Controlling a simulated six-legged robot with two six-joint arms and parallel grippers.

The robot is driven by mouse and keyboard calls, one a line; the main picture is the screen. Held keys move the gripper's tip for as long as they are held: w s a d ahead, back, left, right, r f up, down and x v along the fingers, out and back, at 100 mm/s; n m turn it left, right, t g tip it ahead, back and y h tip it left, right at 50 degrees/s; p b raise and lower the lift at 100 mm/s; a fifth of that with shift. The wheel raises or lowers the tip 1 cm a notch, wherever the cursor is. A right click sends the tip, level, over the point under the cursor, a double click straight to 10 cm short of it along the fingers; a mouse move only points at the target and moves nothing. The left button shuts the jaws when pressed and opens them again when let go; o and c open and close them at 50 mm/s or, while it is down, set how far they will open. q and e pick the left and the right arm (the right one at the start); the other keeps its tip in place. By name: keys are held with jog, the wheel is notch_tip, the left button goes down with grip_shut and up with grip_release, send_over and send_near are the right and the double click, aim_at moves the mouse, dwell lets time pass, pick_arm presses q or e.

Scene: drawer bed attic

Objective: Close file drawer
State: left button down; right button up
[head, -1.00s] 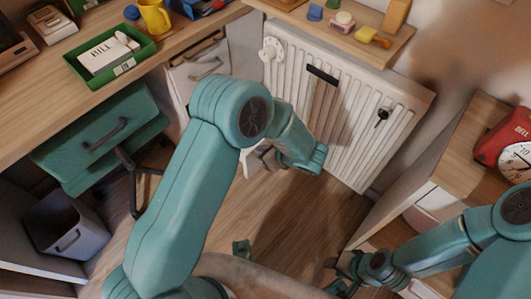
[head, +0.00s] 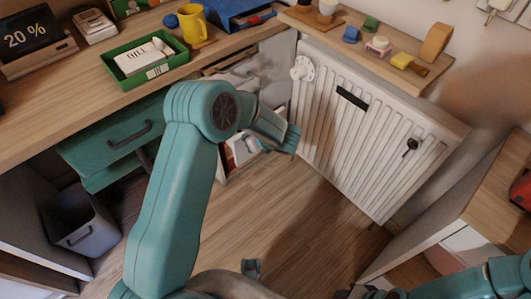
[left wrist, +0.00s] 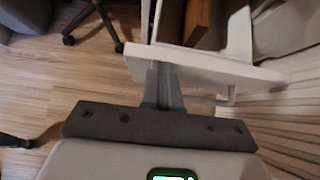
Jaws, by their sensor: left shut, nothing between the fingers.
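The file drawer (head: 228,163) under the right end of the desk is pulled out, partly hidden behind my left arm in the head view. Red and white contents show in it. In the left wrist view its white panel (left wrist: 225,68) crosses the upper middle, with a brown file (left wrist: 197,20) behind it. My left gripper (left wrist: 162,78) is shut and empty, its tips at the edge of this panel; I cannot tell if they touch. My right gripper (head: 368,292) is at the bottom edge, mostly cut off.
A white radiator (head: 350,130) stands to the right of the drawer. A teal drawer (head: 115,140) and a grey bin (head: 85,225) are at the left. The desk holds a green tray (head: 150,75) and a yellow mug (head: 190,22). The wooden floor (head: 270,210) between is clear.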

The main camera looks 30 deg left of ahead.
pick_arm(q)
jog(key=w+a, duration=0.3)
jog(key=a, duration=0.5)
jog(key=shift+a, duration=0.35)
